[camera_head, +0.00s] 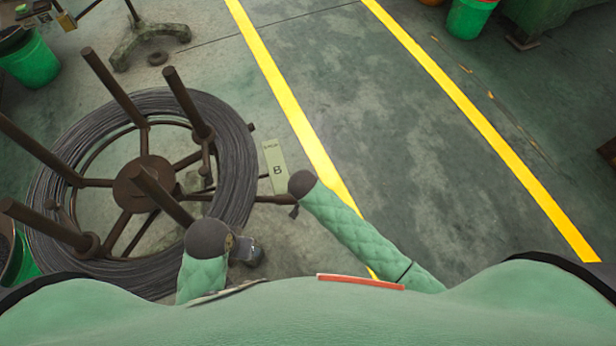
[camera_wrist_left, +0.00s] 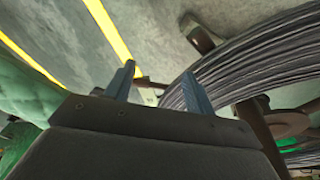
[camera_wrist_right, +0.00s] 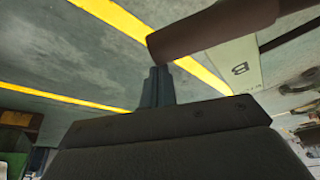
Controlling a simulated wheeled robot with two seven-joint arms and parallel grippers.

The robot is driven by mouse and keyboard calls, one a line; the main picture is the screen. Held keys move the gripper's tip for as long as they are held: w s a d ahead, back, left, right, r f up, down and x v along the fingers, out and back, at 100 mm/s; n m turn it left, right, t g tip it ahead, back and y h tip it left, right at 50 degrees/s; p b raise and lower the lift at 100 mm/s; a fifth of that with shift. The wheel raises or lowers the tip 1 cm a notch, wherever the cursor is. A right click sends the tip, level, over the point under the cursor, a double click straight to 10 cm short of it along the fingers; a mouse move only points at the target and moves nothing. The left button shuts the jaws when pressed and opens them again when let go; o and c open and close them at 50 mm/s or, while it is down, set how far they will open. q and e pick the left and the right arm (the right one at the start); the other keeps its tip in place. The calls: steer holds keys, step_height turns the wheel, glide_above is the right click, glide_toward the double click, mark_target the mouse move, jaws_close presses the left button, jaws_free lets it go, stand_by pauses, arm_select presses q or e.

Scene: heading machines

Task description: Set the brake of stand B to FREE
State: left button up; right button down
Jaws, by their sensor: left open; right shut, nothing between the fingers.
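Stand B is a rusty brown turntable (camera_head: 143,184) with upright posts and a grey wire coil around them. A pale plate marked B (camera_head: 275,167) lies beside it; it also shows in the right wrist view (camera_wrist_right: 232,66). A brown lever (camera_head: 272,199) sticks out to the right from the stand. In the right wrist view its thick brown end (camera_wrist_right: 215,28) is close by my shut, empty right gripper (camera_wrist_right: 157,88); whether they touch I cannot tell. My left gripper (camera_wrist_left: 158,84) is open and empty near the coil's edge. The brake's setting cannot be read.
Yellow floor lines (camera_head: 285,95) run right of the stand, with clear floor between them. A grey-green stand foot (camera_head: 150,38) is behind the coil.

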steer(key=shift+s, duration=0.55)
steer(key=shift+s+a+f+m+p, duration=0.1)
steer(key=shift+s+m+p, duration=0.25)
steer(key=shift+s, duration=0.2)
arm_select(q)
steer(key=shift+w+a+f, duration=0.1)
steer(key=shift+w+f, duration=0.1)
steer(key=shift+f, duration=0.25)
steer(key=shift+w+a+f, duration=0.1)
steer(key=shift+w+f, duration=0.1)
steer(key=shift+f, duration=0.25)
arm_select(e)
steer(key=shift+s+a+f, duration=0.15)
steer(key=shift+s+f, duration=0.05)
steer(key=shift+s, duration=0.3)
steer(key=shift+s+a+r, duration=0.1)
steer(key=shift+s+r, duration=0.05)
steer(key=shift+r, duration=0.4)
arm_select(q)
steer(key=shift+s+r+b, duration=0.2)
steer(key=shift+s+r, duration=0.1)
steer(key=shift+r, duration=0.25)
steer(key=shift+s+r+b, duration=0.2)
steer(key=shift+s+r, duration=0.1)
steer(key=shift+r, duration=0.2)
arm_select(e)
step_height(320, 180, up, 7)
steer(key=shift+s, duration=0.15)
